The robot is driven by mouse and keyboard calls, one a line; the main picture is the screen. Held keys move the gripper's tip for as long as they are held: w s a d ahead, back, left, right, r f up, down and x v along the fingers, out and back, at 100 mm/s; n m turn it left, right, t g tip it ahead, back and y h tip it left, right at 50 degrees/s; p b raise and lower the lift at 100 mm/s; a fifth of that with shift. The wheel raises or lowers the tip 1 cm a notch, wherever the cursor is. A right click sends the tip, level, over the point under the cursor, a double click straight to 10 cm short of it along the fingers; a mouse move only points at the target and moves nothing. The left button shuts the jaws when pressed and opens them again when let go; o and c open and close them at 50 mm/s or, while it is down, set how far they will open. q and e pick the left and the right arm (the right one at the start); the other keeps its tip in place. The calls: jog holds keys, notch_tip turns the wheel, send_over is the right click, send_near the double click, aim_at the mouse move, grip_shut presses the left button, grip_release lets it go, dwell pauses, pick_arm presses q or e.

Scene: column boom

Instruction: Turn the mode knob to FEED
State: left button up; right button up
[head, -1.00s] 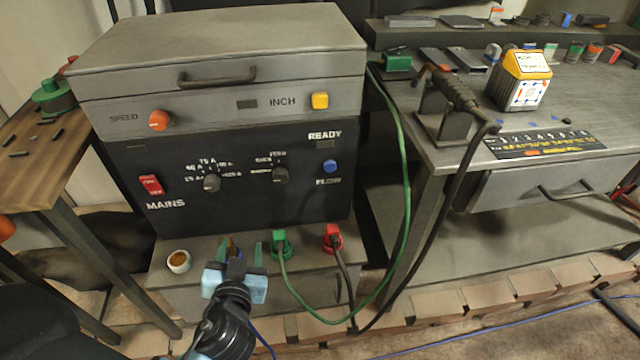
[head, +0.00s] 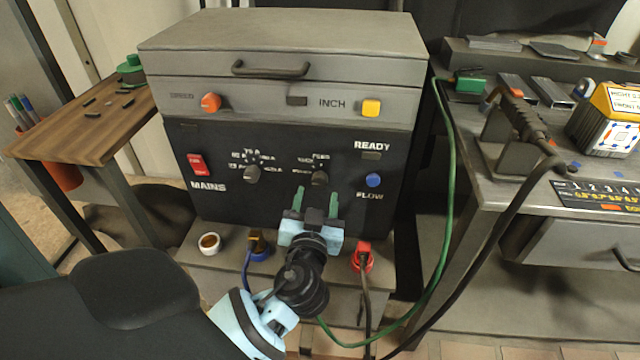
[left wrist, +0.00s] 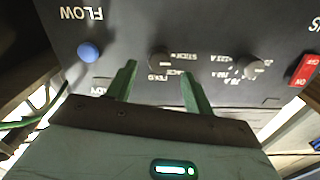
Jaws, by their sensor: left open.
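The mode knob (head: 319,178) is a dark round knob at the right of the black front panel, with small white labels around it. In the left wrist view the knob (left wrist: 160,60) appears upside down, a little beyond the fingertips. Its pointer direction is too small to tell. My left gripper (head: 316,196) is open and empty, its two green fingers pointing up at the panel just below the knob. The wrist view shows the fingers (left wrist: 157,76) on either side of the knob's line, apart from it. My right gripper is not in view.
A similar amperage knob (head: 252,173) sits to the left, and the blue FLOW button (head: 373,180) to the right. The red MAINS switch (head: 196,165) is at far left. Below are a blue plug (head: 258,244), a red plug (head: 363,257) and a green cable (head: 450,180).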

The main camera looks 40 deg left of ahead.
aim_at(319, 184)
pick_arm(q)
jog(key=shift+x, duration=2.45)
jog(key=c, duration=1)
jog(key=shift+o, duration=0.2)
